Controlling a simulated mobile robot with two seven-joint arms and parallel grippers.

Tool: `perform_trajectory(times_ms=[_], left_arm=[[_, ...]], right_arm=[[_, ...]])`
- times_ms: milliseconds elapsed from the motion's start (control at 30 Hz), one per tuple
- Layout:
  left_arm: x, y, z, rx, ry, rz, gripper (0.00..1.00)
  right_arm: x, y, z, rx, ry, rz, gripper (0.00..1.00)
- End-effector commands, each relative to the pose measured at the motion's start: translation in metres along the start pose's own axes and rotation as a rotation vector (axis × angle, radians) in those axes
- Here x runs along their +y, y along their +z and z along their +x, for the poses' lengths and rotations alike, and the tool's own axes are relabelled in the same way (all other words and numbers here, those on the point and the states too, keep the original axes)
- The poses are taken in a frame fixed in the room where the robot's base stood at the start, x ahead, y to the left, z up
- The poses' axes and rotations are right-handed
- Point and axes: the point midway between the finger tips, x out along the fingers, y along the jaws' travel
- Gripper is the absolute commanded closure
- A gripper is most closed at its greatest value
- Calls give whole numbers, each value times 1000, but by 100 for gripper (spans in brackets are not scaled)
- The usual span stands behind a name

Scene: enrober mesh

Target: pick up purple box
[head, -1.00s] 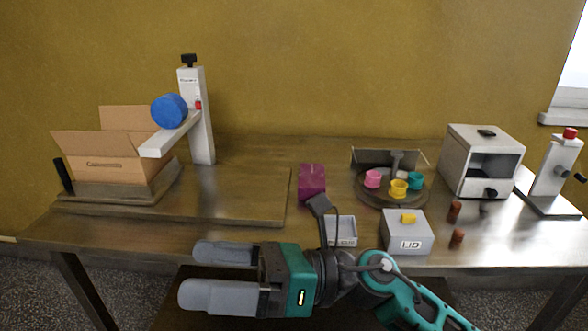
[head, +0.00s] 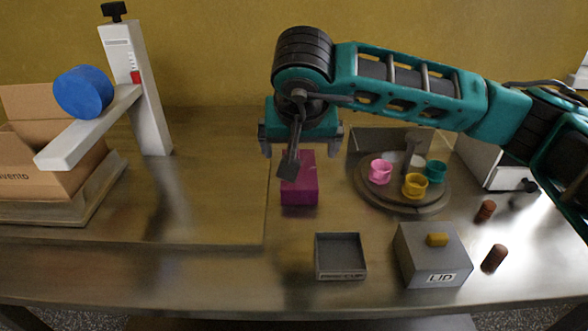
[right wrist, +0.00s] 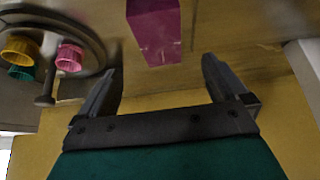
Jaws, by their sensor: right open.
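The purple box (head: 300,182) stands on the table in the middle of the head view, partly covered at its upper left by a dark part of my right wrist. My right gripper (head: 301,150) is above and behind it, pointing down, with its fingers spread wide and nothing between them. In the right wrist view the purple box (right wrist: 155,30) lies beyond the open fingertips of the gripper (right wrist: 158,75), roughly in line with the gap and apart from both fingers. My left gripper is not in view.
A round tray (head: 407,201) with pink, yellow and teal cups stands right of the box. In front are a small open grey tray (head: 341,272) and a grey box with a yellow knob (head: 430,262). A white stand (head: 137,90) with a blue disc is at left.

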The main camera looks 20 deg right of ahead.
Motion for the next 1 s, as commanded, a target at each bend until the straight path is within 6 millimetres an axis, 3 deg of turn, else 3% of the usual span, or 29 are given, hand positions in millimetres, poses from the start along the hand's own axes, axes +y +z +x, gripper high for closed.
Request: perform_trajectory(times_ms=[100,300,467,800,1000], left_arm=[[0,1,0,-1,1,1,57],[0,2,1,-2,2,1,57],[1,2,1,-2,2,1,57],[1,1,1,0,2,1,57],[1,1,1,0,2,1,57]], right_arm=[[1,2,26,-8,3,2,0],[0,2,55,-7,-1,2,0],[-1,1,65,-5,-2,2,0],[0,-2,110,-7,-2,4,0],[0,-2,114,-5,-4,3,0]])
